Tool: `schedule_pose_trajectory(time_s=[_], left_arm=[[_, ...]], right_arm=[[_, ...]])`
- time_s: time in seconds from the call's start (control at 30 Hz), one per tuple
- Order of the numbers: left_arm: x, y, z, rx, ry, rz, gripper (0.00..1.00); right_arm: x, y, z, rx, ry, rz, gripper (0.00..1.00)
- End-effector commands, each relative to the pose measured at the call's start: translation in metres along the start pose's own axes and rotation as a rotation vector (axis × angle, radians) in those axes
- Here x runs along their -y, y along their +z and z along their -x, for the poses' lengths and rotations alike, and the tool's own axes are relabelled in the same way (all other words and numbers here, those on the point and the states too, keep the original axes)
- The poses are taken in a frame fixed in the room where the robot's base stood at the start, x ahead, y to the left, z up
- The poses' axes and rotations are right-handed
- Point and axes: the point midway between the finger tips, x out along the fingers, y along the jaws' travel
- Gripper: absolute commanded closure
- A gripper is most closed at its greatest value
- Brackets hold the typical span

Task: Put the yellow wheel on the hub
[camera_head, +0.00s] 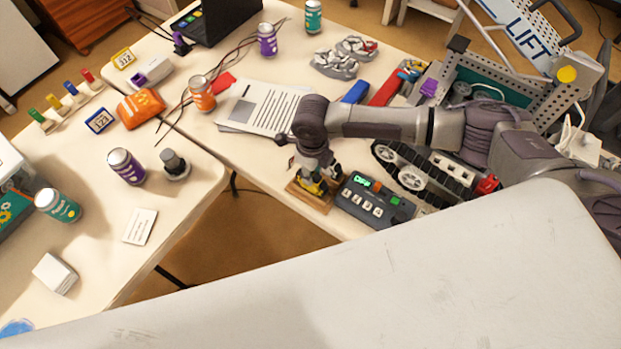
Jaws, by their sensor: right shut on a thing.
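My right gripper (314,178) points down at the front edge of the far table, left of a grey control box. It is shut on a small yellow thing, which looks like the yellow wheel (312,187); the fingers hide most of it. The yellow thing is at or just above a wooden block (306,200); I cannot tell if they touch. A dark round post on a grey disc (174,164), possibly the hub, stands on the left table, apart from the gripper. My left gripper is not in view.
The grey control box (374,201) and a tracked robot (418,178) stand right of the gripper. Printed sheets (262,106) lie behind it. A purple can (126,167) stands beside the dark post. A gap with floor separates the left table from my pale foreground surface.

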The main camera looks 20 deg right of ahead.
Motion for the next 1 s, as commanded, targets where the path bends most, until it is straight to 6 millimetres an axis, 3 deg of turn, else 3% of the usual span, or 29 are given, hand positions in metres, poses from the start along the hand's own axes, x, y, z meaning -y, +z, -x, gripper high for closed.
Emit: schedule_pose_trajectory(time_s=[1.0], left_arm=[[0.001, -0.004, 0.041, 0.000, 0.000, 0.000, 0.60]], right_arm=[[0.000, 0.000, 0.043, 0.000, 0.000, 0.000, 1.00]])
